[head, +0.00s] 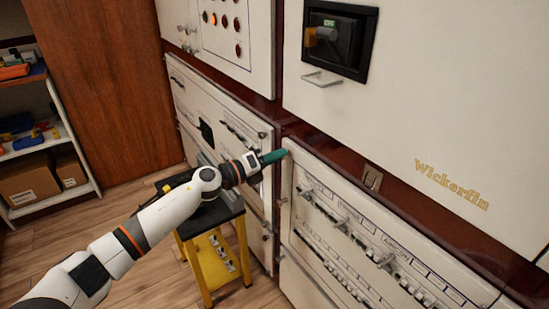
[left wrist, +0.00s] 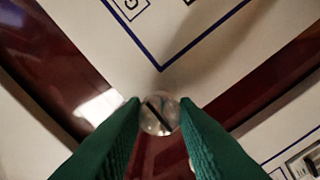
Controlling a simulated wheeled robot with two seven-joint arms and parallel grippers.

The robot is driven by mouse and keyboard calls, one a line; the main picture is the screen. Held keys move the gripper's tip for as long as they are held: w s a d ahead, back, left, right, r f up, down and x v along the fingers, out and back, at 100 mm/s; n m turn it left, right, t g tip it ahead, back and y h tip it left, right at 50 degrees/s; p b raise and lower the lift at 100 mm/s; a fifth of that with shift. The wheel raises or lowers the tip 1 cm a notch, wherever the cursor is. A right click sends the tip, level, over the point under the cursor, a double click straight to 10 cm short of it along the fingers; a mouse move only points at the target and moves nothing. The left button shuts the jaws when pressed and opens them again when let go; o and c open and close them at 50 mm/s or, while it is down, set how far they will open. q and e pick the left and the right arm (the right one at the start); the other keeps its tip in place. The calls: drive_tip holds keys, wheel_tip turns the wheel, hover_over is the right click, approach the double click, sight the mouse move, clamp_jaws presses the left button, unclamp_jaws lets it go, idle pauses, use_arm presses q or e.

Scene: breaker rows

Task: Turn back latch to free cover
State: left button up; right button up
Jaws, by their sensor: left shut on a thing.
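My left gripper (head: 283,154) reaches in from the left, its green fingers at the upper left corner of the right-hand white breaker cover (head: 330,185). In the left wrist view its two green fingers (left wrist: 160,118) are closed on the sides of a round silver latch head (left wrist: 160,113) with a dark slot running diagonally. The latch sits near the corner of a white panel (left wrist: 190,35) with a blue border line. In the head view the fingers hide this latch. My right gripper is not in view.
A yellow step stool (head: 212,262) with a dark top stands below my left arm. Another breaker panel (head: 190,95) is left of the cover. A black recessed switch (head: 340,40) is above. A shelf (head: 45,145) stands far left, with open wood floor before it.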

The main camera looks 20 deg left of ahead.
use_arm(q)
drive_tip(key=shift+r, duration=0.1)
drive_tip(key=o, duration=1)
drive_tip(key=v, duration=1.2)
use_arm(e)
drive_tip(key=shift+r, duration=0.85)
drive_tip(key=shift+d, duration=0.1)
